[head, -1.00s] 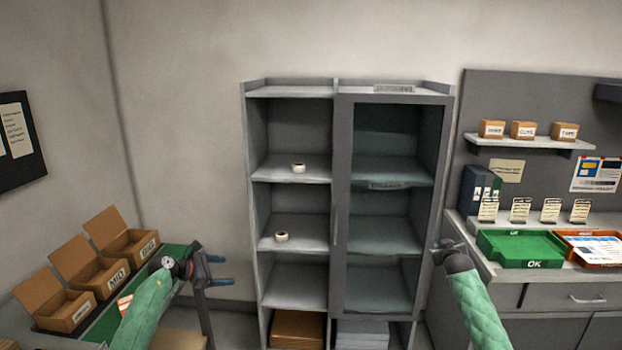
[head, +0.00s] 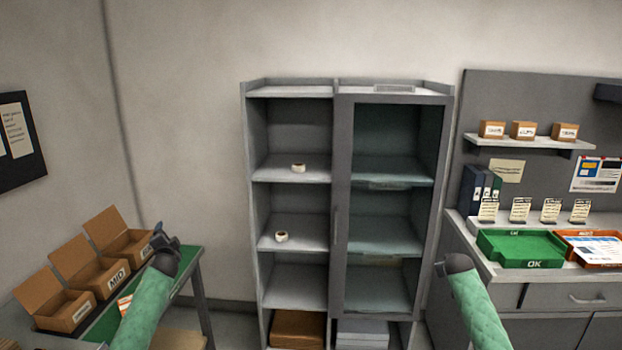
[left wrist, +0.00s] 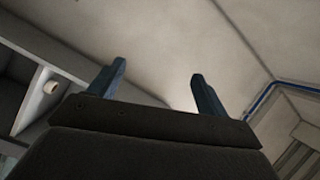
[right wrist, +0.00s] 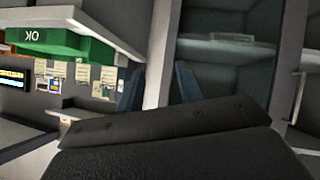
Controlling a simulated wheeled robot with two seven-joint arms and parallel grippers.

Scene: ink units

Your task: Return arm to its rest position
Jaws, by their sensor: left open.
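My left gripper (head: 163,236) is in front of the left wall, above the green-topped table and beside the row of open cartons. In the left wrist view its two blue fingers (left wrist: 155,85) stand apart with nothing between them. My right gripper (head: 440,264) is in front of the glass door's right side and is mostly hidden behind its own wrist in the head view. In the right wrist view its blue fingers (right wrist: 158,86) are apart and empty.
A grey cabinet (head: 340,200) stands in the middle, with small white rolls (head: 298,168) on two of its open left shelves and a closed glass door at right. Open cartons (head: 98,272) line the left table. A green OK tray (head: 520,248) lies on the right counter.

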